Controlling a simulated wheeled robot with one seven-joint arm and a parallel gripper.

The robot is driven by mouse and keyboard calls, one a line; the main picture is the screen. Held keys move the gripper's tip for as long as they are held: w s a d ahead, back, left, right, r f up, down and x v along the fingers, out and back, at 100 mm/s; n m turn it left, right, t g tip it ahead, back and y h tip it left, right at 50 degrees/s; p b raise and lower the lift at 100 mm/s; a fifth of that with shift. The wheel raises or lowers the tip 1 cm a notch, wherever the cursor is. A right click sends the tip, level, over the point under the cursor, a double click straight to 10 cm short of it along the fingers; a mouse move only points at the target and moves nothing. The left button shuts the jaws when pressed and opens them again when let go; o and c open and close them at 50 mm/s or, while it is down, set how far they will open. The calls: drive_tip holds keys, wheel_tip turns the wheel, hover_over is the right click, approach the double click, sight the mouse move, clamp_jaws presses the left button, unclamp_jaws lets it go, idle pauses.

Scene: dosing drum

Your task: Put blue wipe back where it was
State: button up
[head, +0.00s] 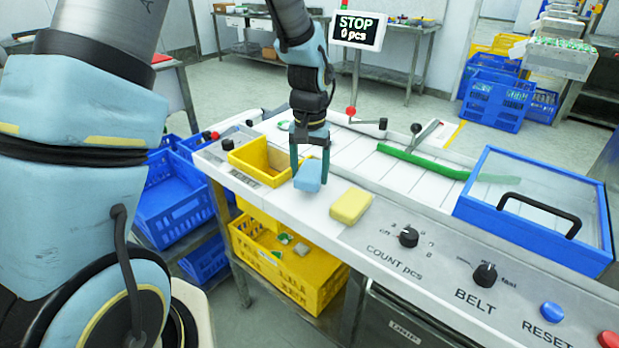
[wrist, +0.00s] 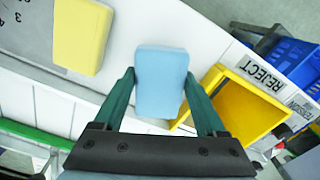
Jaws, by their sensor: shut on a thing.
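The blue wipe (head: 309,176) is a light blue block between the fingers of my gripper (head: 310,162), over the white worktop (head: 318,207) beside the yellow bin. In the wrist view the blue wipe (wrist: 160,82) sits between the two green fingers of my gripper (wrist: 158,90), which is shut on it. I cannot tell whether its underside touches the worktop. A yellow wipe (head: 350,206) lies on the worktop just to the right; it also shows in the wrist view (wrist: 82,35).
A yellow reject bin (head: 250,168) stands close to the left of the blue wipe. A control panel with a count knob (head: 408,236) lies to the right. A blue-framed clear cover (head: 530,240) stands farther right. A green strip (head: 425,163) runs along the belt.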

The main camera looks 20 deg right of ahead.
sight(310, 173)
drive_tip(key=shift+f, duration=1.4)
drive_tip(key=shift+f, duration=0.2)
drive_tip(key=o, duration=1.3)
drive_tip(key=shift+c, duration=0.2)
drive_tip(key=shift+r, duration=0.1)
wheel_tip(310, 173, up, 12)
drive_tip(key=shift+r+b, duration=0.15)
drive_tip(key=shift+b, duration=0.65)
drive_tip(key=s+a+f+n, duration=0.1)
drive_tip(key=a+n, duration=0.2)
drive_tip(key=a, duration=1.1)
drive_tip(key=s+a+f+n+t, duration=0.1)
drive_tip(key=s+a+n, duration=0.1)
drive_tip(key=a, duration=1.3)
drive_tip(key=shift+a+f+n+t, duration=0.3)
drive_tip(key=shift+n, duration=0.4)
